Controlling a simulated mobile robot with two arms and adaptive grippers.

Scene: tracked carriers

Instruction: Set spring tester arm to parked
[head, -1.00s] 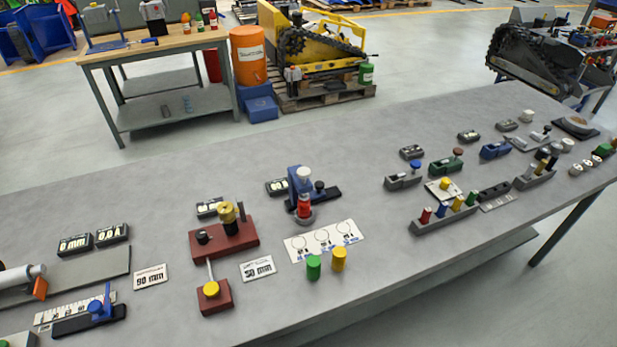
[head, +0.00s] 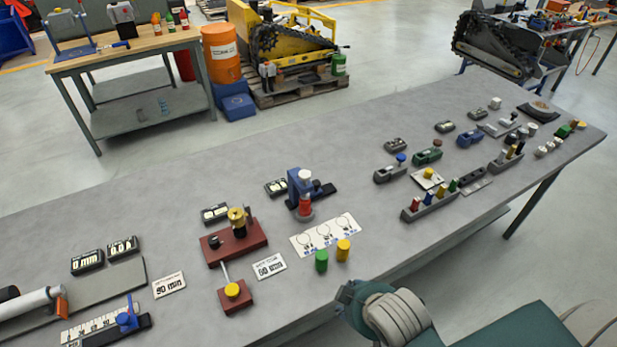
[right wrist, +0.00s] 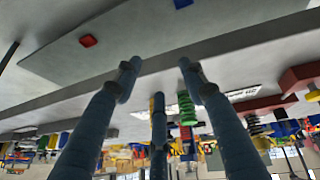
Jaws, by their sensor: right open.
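No label in view names the spring tester, so I cannot tell for certain which device it is. A dark red base (head: 252,248) on the bench carries a brass-topped post (head: 238,222). A thin rod (head: 225,272) runs from it to a smaller red block with a yellow knob (head: 232,290). Beside it stands a blue upright device (head: 294,188) with a red cylinder (head: 305,206). My right gripper (right wrist: 157,72) is open, its fingers spread; a green coiled piece (right wrist: 187,108) shows beyond them. In the head view only part of my right arm shows, beyond the bench's front edge.
Green (head: 321,261) and yellow (head: 343,251) cylinders stand at the front edge of a white card (head: 325,236). Coloured blocks (head: 430,205) fill the right. The bench middle-back is clear.

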